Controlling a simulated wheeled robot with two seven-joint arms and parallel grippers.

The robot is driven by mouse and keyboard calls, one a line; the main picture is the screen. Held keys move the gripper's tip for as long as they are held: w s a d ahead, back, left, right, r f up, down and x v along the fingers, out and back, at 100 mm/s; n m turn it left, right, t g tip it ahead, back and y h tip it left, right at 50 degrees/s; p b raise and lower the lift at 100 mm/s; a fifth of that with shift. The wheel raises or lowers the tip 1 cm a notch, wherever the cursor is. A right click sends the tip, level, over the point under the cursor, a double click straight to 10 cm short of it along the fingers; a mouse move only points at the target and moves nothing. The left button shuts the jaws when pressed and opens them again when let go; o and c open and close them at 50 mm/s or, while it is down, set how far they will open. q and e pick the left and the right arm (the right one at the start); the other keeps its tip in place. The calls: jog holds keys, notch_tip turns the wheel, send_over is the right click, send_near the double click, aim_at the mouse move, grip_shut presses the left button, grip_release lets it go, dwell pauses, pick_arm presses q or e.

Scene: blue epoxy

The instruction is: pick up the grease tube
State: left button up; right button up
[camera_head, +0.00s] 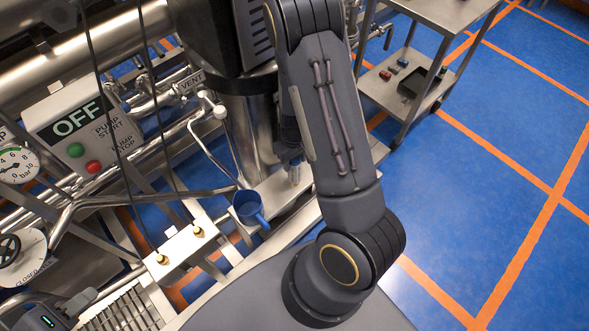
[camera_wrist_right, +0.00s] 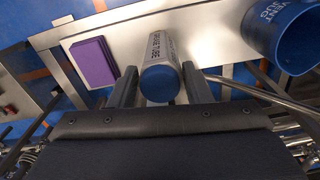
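The grease tube (camera_wrist_right: 160,70) is a pale cylinder with dark lettering and a blue end, in the middle of the right wrist view. My right gripper (camera_wrist_right: 160,78) is open, with one finger on each side of the tube and a narrow gap visible at each side. In the head view the tube (camera_head: 295,174) shows only as a small pale piece below my right gripper (camera_head: 291,158), mostly hidden by it and my arm. Part of my left gripper (camera_head: 42,316) shows at the bottom left; its fingers cannot be made out.
A blue vent jug (camera_head: 249,208) stands left of the tube in the head view; it also shows in the wrist view (camera_wrist_right: 285,40). A purple block (camera_wrist_right: 92,62) lies on the same metal ledge (camera_wrist_right: 215,45). Pipes and a pump control box (camera_head: 85,120) crowd the left.

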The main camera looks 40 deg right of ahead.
jog(key=c, duration=0.5)
